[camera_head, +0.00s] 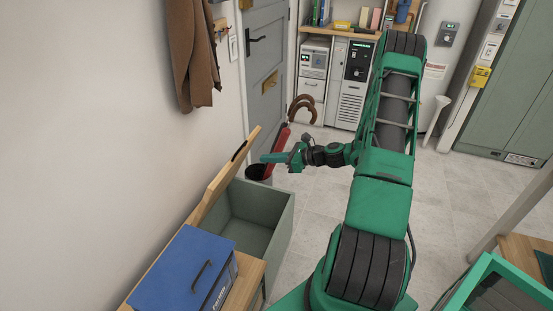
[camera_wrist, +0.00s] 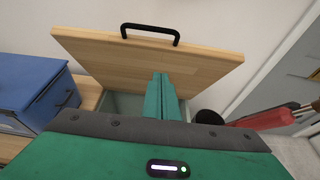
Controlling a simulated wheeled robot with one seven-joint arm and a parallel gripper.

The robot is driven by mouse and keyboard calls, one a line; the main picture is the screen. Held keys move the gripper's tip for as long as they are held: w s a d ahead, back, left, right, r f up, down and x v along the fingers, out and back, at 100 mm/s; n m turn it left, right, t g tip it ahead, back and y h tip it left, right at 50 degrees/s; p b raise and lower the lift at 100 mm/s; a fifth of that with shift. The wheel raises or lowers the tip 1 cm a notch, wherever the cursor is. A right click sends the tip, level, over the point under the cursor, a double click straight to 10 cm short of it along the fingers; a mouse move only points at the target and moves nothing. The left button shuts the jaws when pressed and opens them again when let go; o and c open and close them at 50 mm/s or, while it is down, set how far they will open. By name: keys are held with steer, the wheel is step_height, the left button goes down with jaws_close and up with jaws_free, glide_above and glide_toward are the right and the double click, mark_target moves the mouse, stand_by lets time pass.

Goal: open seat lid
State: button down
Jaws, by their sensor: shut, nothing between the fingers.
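The wooden seat lid (camera_head: 224,178) of the green-grey bench box (camera_head: 283,222) stands raised, tilted up toward the wall, and the box below is open. In the wrist view the lid (camera_wrist: 110,58) shows its broad wooden face, with a black handle (camera_wrist: 150,32) along its upper edge. The handle also shows in the head view (camera_head: 239,150). My gripper (camera_head: 266,158) is shut and empty, to the right of the lid near its handle end. In the wrist view my gripper's fingers (camera_wrist: 161,80) are together in front of the lid; whether they touch it I cannot tell.
A blue case (camera_head: 178,268) sits on the wooden bench top beside the opening. A black bin (camera_head: 258,172) with a red umbrella (camera_head: 281,139) stands past the box. A brown coat (camera_head: 193,55) hangs on the wall.

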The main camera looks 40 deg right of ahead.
steer(key=w+a, duration=0.3)
steer(key=w, duration=0.2)
steer(key=shift+w+a+r, duration=0.15)
steer(key=shift+a+r, duration=0.1)
steer(key=shift+r, duration=0.15)
